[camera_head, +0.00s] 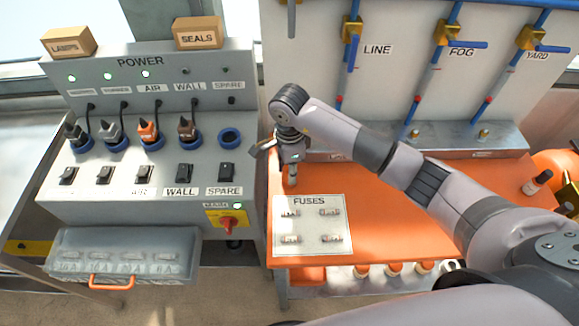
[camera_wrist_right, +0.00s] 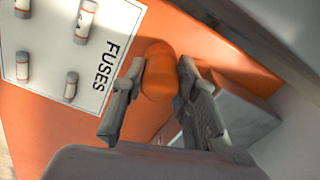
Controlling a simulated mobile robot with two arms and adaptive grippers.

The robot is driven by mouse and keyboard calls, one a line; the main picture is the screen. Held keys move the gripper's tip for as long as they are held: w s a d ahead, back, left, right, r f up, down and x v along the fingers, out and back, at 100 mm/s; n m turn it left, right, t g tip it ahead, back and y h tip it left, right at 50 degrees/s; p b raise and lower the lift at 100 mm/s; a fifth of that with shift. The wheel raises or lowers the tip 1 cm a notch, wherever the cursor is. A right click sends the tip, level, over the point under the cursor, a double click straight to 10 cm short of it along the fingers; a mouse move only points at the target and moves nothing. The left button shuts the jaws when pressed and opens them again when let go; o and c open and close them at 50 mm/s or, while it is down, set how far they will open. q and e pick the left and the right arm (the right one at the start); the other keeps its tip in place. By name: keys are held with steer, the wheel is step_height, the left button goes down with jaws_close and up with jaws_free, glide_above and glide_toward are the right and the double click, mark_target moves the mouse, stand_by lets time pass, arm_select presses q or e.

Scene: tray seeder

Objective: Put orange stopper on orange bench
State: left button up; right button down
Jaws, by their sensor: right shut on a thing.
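The orange bench (camera_head: 395,235) fills the middle right of the head view. My right gripper (camera_head: 291,172) points down over its left part, just behind the FUSES board (camera_head: 311,244). In the wrist view my right gripper (camera_wrist_right: 153,90) is shut on the orange stopper (camera_wrist_right: 158,72), a rounded plug between the two fingers. The bench's orange surface (camera_wrist_right: 50,130) lies behind it. I cannot tell whether the stopper touches the bench. In the head view the stopper does not stand out from the orange top. My left gripper is not in view.
The grey POWER console (camera_head: 150,100) with plugs and switches stands left of the bench. A white panel (camera_head: 300,60) with blue-handled valves rises behind a metal ledge (camera_head: 450,138). My right arm crosses the bench.

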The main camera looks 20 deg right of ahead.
steer(key=shift+f, duration=0.15)
steer(key=c, duration=1.2)
jaws_free()
steer(key=shift+c, duration=0.2)
steer(key=shift+r, duration=0.4)
step_height(320, 180, up, 12)
steer(key=b, duration=0.3)
steer(key=shift+f+b, duration=0.2)
steer(key=shift+b, duration=0.15)
